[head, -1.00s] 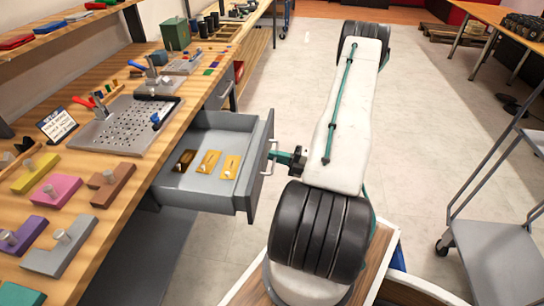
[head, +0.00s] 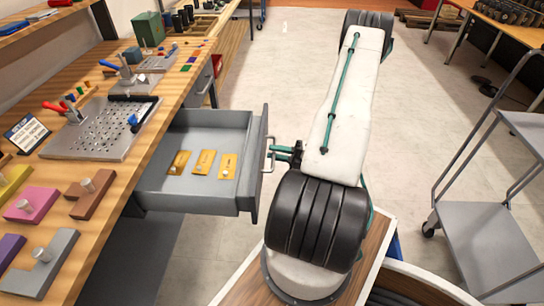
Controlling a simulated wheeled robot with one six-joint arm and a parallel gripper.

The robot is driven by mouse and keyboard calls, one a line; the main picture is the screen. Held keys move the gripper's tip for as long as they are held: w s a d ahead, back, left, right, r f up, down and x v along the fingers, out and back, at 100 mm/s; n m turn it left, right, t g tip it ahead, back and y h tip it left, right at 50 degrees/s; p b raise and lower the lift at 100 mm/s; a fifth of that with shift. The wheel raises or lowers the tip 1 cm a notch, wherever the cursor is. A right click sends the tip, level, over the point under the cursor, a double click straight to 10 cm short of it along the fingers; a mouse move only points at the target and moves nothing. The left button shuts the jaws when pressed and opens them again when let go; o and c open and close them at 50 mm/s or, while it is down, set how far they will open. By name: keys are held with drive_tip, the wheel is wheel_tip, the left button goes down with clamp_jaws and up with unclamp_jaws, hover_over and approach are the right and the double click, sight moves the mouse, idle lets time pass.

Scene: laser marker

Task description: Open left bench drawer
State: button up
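The left bench drawer (head: 192,194) is a grey box pulled well out of the wooden bench, its inside in plain view. Three small brass-coloured plates (head: 203,162) lie on its floor. Its bar handle (head: 268,155) is on the front panel, facing my arm. My gripper (head: 275,152) is at this handle, on its right side, with dark and green parts close to or touching the bar. The fingers are small and partly hidden, so I cannot tell whether they are closed around the bar.
The bench top (head: 92,178) carries a perforated metal plate (head: 100,127), a small sign (head: 27,134) and several coloured blocks with knobs. Another drawer front (head: 198,86) is shut farther back. A grey cart (head: 490,245) stands at right. Pale floor is clear beyond my arm.

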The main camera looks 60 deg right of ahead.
drive_tip(key=v, duration=0.7)
drive_tip(key=shift+s, duration=0.3)
drive_tip(key=shift+d, duration=0.2)
